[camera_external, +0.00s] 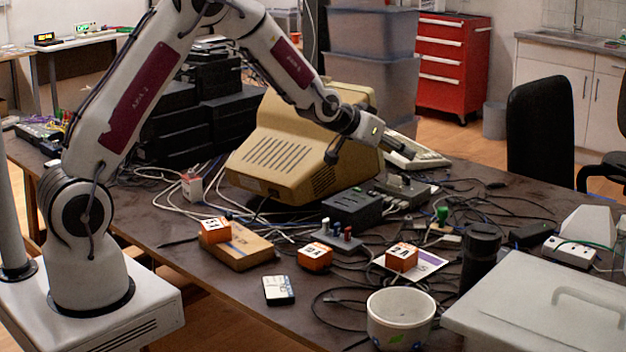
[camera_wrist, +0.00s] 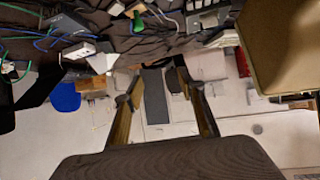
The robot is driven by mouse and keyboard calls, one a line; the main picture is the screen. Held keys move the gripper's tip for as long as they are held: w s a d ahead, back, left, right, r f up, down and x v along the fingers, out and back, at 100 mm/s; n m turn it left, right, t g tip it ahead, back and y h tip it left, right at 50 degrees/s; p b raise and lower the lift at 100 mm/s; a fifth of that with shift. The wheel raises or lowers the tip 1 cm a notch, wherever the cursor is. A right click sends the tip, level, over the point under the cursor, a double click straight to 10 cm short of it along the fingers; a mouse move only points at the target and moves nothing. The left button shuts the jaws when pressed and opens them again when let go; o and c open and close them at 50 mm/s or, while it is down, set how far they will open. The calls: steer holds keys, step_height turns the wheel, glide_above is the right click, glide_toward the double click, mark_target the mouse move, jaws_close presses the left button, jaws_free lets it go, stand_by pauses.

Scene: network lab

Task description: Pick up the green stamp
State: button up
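The green stamp (camera_external: 441,215) stands upright among cables on the dark table, right of the middle, with a green knob on top. In the wrist view a small green piece, likely the same stamp (camera_wrist: 137,22), shows near the top edge. My gripper (camera_external: 408,150) is in the air above the table, up and to the left of the stamp in the external view, apart from it. In the wrist view my gripper (camera_wrist: 157,80) has its two fingers spread with nothing held between them.
A beige monitor (camera_external: 290,145) stands left of my gripper. A black cylinder (camera_external: 480,257) is in front of the stamp. Orange boxes (camera_external: 402,257), a white pot (camera_external: 400,318), a grey case (camera_external: 545,310) and loose cables crowd the table.

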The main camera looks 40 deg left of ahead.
steer(key=t, duration=0.2)
glide_toward(441, 209)
steer(key=w, duration=0.3)
steer(key=shift+f+h, duration=0.25)
steer(key=shift+h, duration=0.05)
steer(key=shift+w, duration=0.2)
steer(key=shift+x, duration=1.2)
steer(key=shift+s+f, duration=0.1)
steer(key=shift+f+x, duration=0.15)
steer(key=shift+x, duration=0.7)
steer(key=shift+f+x, duration=0.15)
steer(key=shift+x, duration=1.45)
steer(key=shift+d, duration=0.1)
